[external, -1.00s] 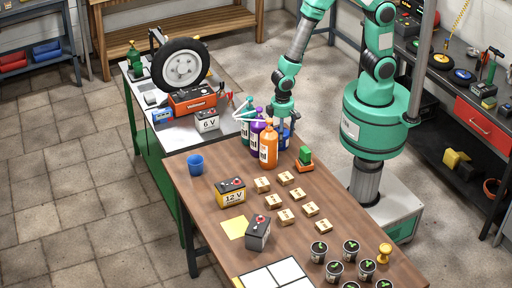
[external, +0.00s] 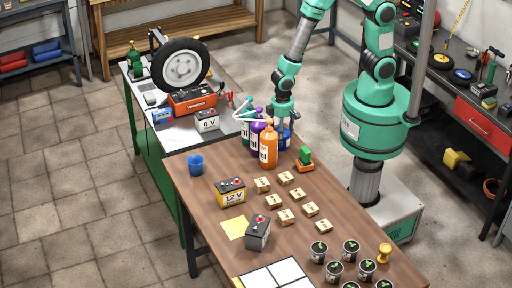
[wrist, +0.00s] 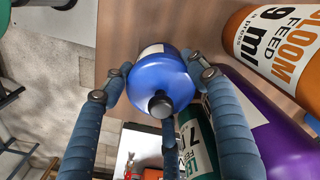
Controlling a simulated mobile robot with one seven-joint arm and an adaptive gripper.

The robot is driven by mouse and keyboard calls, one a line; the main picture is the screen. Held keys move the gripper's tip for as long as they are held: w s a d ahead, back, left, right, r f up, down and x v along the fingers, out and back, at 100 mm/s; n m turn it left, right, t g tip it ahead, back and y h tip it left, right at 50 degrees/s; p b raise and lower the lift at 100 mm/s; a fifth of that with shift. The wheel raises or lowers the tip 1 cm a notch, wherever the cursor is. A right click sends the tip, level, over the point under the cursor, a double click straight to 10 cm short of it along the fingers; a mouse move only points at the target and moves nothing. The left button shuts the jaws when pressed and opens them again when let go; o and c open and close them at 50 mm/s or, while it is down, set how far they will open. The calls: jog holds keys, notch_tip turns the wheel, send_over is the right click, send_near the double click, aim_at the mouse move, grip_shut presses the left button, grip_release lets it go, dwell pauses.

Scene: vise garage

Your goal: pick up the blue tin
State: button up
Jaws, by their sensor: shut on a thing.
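The blue tin (wrist: 158,78) is a rounded blue container with a black cap and a pale label, seen from above in the wrist view. My gripper (wrist: 160,88) has its blue-grey fingers around it, shut on its sides. In the external view the blue tin (external: 286,137) shows only partly, behind the orange bottle at the far edge of the brown table. My gripper (external: 283,112) reaches down to it from above. I cannot tell whether the tin's base touches the table.
An orange bottle (external: 268,148), a purple bottle (external: 256,140) and a green bottle (wrist: 197,140) stand close beside the tin. A green block on an orange base (external: 304,158) is to the right. A blue cup (external: 196,164), batteries and small boxes occupy the table.

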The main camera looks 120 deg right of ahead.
jog(key=shift+r, duration=0.4)
notch_tip(320, 180, up, 3)
jog(key=shift+w+p, duration=0.1)
jog(key=shift+p, duration=0.5)
jog(key=s+a+r+p, duration=0.1)
jog(key=s, duration=1.5)
jog(key=shift+a+p, duration=0.25)
jog(key=shift+p, duration=0.1)
